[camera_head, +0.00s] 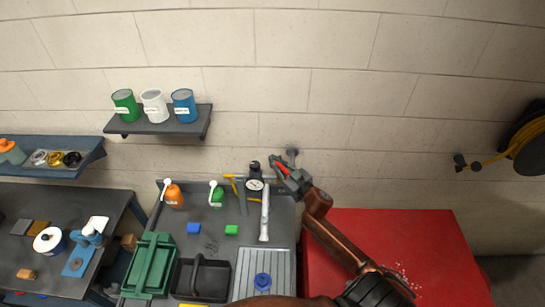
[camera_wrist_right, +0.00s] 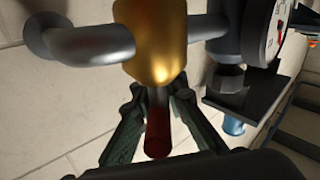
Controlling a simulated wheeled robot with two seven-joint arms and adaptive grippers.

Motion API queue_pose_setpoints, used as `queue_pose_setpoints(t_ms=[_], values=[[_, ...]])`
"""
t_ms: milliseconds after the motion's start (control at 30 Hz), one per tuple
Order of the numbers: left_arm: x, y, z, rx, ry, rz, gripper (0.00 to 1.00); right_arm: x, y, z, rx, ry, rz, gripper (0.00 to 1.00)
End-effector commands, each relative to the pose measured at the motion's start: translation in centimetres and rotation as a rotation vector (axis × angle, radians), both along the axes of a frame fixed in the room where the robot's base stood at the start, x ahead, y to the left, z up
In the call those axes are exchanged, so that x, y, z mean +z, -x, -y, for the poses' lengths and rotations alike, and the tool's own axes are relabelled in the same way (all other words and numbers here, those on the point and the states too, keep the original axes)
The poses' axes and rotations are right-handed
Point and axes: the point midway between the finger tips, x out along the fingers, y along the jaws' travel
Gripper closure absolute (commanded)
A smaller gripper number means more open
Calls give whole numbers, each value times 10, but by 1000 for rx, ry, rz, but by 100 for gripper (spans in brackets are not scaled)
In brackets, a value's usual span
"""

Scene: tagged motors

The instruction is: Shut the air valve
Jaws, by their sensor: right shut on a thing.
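The air valve has a brass body (camera_wrist_right: 155,40) on a grey pipe (camera_wrist_right: 95,45) that comes out of the wall. Its red handle (camera_wrist_right: 157,135) points away from the brass body, roughly across the pipe in the right wrist view. My right gripper (camera_wrist_right: 158,92) is shut on the red handle, with one dark finger on each side. In the head view my right gripper (camera_head: 285,168) is at the wall, just right of the pressure gauge (camera_head: 255,185); the gripper and arm hide most of the valve there. My left gripper is not in view.
A red cabinet (camera_head: 400,240) stands right, under my right arm.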

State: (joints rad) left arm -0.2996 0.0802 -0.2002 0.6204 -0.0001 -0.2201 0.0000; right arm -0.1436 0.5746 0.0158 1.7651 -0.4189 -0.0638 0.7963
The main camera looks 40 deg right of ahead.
Motion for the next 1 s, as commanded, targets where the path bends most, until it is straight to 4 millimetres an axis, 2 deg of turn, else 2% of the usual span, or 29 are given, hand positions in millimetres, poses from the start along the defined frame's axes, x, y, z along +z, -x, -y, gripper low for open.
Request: queue_pose_setpoints(t_ms=[133, 500, 1000], values=[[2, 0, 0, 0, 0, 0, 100, -1, 1, 6, -133, -11, 2, 100], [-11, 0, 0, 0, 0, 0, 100, -4, 3, 16, -359, -6, -1, 100], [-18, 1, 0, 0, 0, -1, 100, -3, 5, 21, -449, 1, -3, 100]])
